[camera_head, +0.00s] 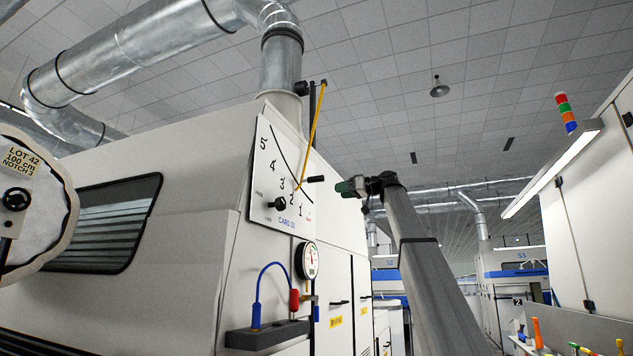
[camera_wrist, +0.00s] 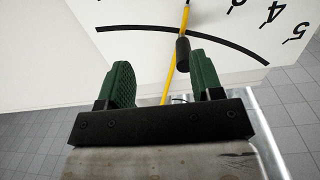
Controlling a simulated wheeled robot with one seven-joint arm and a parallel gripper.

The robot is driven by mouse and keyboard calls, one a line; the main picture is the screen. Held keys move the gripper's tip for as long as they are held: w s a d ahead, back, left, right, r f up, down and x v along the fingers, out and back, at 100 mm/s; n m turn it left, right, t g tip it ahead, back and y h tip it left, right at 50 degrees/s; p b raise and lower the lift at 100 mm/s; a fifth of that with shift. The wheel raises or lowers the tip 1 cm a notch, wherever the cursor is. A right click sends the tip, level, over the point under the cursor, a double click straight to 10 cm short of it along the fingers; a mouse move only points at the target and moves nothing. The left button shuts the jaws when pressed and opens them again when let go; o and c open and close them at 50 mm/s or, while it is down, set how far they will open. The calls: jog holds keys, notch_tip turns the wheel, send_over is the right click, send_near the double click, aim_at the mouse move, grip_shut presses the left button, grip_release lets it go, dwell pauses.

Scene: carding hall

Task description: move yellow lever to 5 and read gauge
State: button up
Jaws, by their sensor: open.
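The yellow lever (camera_head: 312,130) slants across the numbered scale board (camera_head: 265,180), its lower end near the 2 and 3 in the head view. Its black handle (camera_head: 316,179) sticks out to the right. My gripper (camera_head: 345,187) is open just right of the handle, apart from it in this view. In the wrist view, the handle (camera_wrist: 183,53) shows between the green fingertips of my gripper (camera_wrist: 157,82), nearer the right one. The 3, 4 and 5 lie to the right there. The round gauge (camera_head: 307,260) is below the board; its reading is too small to tell.
A small black knob (camera_head: 279,203) sits low on the board. A dark shelf (camera_head: 266,335) with a blue cable and a red piece stands below. A round LOT 42 drum (camera_head: 35,200) is at left. Colored-handled tools (camera_head: 537,333) lie at lower right.

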jog(key=n, duration=0.1)
send_near(316, 179)
jog(key=w+d, duration=0.1)
jog(key=w, duration=0.1)
jog(key=shift+y, duration=0.3)
jog(key=x, duration=1)
jog(key=shift+s+a, duration=0.15)
jog(key=shift+a, duration=0.3)
grip_shut()
jog(key=shift+r, duration=0.15)
